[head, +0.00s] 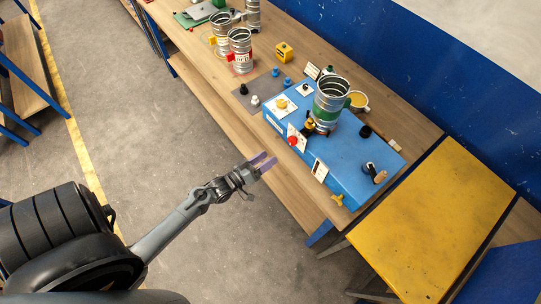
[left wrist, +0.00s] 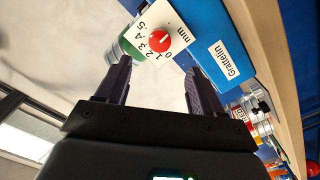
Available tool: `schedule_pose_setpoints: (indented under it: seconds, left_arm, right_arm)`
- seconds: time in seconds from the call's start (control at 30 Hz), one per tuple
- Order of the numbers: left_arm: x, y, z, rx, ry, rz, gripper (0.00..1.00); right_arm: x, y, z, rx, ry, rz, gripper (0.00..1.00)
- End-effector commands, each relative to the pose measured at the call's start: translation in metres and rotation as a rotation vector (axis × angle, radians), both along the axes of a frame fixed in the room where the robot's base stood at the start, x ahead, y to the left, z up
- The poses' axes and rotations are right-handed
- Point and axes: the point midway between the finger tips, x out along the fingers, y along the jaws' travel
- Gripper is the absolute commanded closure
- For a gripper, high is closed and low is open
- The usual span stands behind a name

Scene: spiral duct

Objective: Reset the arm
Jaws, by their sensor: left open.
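My left gripper (head: 264,164) is open and empty. It is held out over the floor, in front of the workbench edge and apart from the bench. In the left wrist view its two dark fingers (left wrist: 160,85) stand apart with nothing between them. Beyond the fingers, that view shows the blue machine (left wrist: 205,18) with a red knob (left wrist: 160,41) on a numbered white dial. The blue machine (head: 345,178) also shows on the bench in the head view, with a metal duct piece with a green band (head: 331,103) on it. My right gripper is not in view.
The wooden workbench (head: 215,85) runs diagonally and carries duct pieces (head: 240,50), a yellow block (head: 284,52) and small knobs. A yellow-topped table (head: 440,225) stands at the right. A blue wall (head: 420,80) is behind. The floor (head: 150,130) left of the bench is clear.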

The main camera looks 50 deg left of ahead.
Motion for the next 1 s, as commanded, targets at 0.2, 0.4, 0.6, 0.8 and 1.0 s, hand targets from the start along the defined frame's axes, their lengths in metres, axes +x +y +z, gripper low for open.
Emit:
schedule_pose_setpoints:
  seconds: [0.2, 0.4, 0.6, 0.8, 1.0]
  left_arm:
    - [-0.002, 0.000, 0.000, 0.000, 0.000, 0.000, 0.33]
    - [-0.002, 0.000, 0.000, 0.000, 0.000, 0.000, 0.33]
    - [-0.011, -0.002, 0.005, 0.001, 0.022, -0.004, 0.33]
    - [-0.016, -0.046, 0.061, 0.011, 0.003, -0.082, 0.33]
    - [-0.014, -0.099, 0.117, 0.159, 0.178, -0.135, 0.33]
  right_arm:
    - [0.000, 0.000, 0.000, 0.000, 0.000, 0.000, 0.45]
    - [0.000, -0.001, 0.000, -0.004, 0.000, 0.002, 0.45]
    - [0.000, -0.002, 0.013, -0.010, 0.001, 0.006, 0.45]
    - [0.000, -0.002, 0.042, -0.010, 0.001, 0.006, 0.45]
    - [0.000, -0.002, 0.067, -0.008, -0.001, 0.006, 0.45]
